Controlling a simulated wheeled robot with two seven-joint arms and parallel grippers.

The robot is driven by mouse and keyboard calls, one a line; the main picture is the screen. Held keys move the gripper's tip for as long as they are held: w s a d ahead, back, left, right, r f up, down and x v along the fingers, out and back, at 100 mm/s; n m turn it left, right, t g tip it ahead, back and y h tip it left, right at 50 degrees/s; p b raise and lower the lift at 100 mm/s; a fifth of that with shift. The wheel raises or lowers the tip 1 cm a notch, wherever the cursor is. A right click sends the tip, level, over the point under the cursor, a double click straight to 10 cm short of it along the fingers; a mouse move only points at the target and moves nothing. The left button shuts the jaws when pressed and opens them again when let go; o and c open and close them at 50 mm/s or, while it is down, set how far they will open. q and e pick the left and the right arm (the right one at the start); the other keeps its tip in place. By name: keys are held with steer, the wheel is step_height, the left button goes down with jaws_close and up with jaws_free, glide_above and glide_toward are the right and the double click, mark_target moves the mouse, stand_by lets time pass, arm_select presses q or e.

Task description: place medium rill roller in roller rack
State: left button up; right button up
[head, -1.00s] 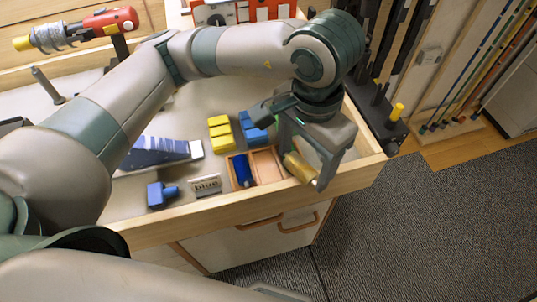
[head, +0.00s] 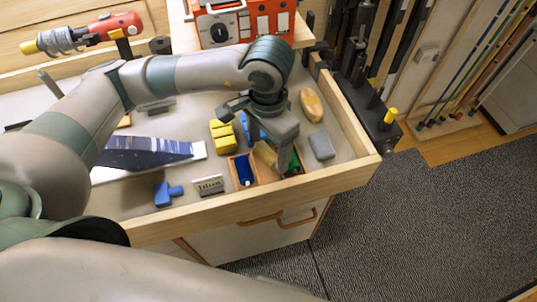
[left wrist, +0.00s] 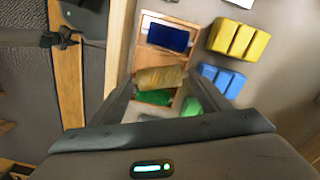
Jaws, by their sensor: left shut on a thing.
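The brass-coloured roller (head: 265,154) is held between the fingers of my left gripper (head: 279,160), above the roller rack. It also shows in the left wrist view (left wrist: 160,77), lying across between the two fingertips. The roller rack (head: 232,168) is a small wooden tray with compartments near the front edge of the bench. A blue roller (head: 245,169) lies in its left compartment. A green piece (head: 294,161) shows at its right, partly hidden by my gripper. I cannot tell whether the brass roller touches the rack. My right gripper is not in view.
Yellow blocks (head: 222,136) and blue blocks (head: 249,128) lie behind the rack. A grey block (head: 321,146) and an orange oval piece (head: 311,105) lie to its right. A name plate (head: 209,186) and a blue T-shaped piece (head: 167,194) stand left. The bench's raised wooden edge (head: 215,214) runs in front.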

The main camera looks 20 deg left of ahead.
mark_target(269, 157)
arm_select(q)
steer(key=shift+f+p, duration=0.4)
steer(key=shift+f, duration=0.05)
steer(key=shift+f+p, duration=0.55)
steer(key=shift+f, duration=0.95)
steer(key=shift+s, duration=0.15)
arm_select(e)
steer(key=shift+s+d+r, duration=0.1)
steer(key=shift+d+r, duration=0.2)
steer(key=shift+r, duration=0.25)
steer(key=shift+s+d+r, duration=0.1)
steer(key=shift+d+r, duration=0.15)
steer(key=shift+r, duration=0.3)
arm_select(q)
steer(key=o, duration=0.9)
steer(key=shift+f, duration=0.1)
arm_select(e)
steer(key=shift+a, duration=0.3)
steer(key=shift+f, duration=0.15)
